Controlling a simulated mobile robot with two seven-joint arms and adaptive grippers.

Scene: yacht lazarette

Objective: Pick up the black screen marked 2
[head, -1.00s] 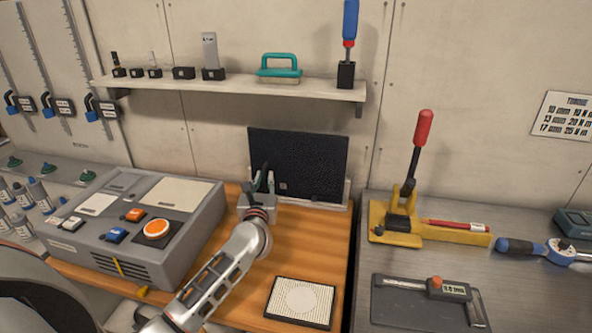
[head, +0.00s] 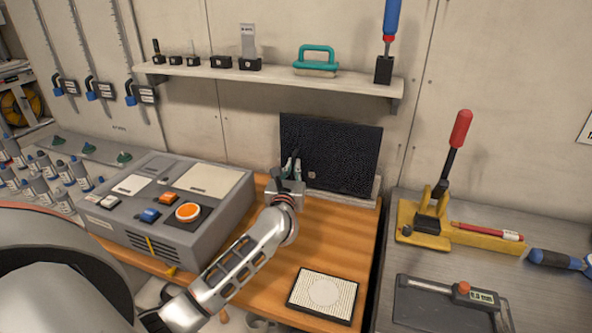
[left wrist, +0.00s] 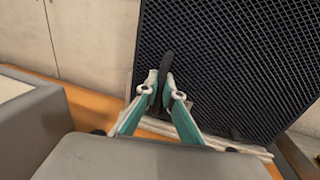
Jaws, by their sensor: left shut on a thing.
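The black screen (head: 335,150) is a dark mesh panel. It stands upright, leaning slightly back, at the rear of the wooden bench against the wall. A small pale tag shows low on its face, too small to read. My left gripper (head: 291,166) is at the screen's lower left part. In the left wrist view its teal fingers (left wrist: 164,92) are shut on a dark upright piece in front of the mesh, which I take as part of the screen (left wrist: 230,60). The screen's lower edge is at a pale rail (left wrist: 250,151). My right gripper is not in view.
A grey control box (head: 170,205) stands close left of my arm. A cream screen (head: 323,295) lies flat at the bench front. A shelf (head: 270,83) with tools runs above. A yellow lever tool (head: 430,225) stands on the metal bench at right.

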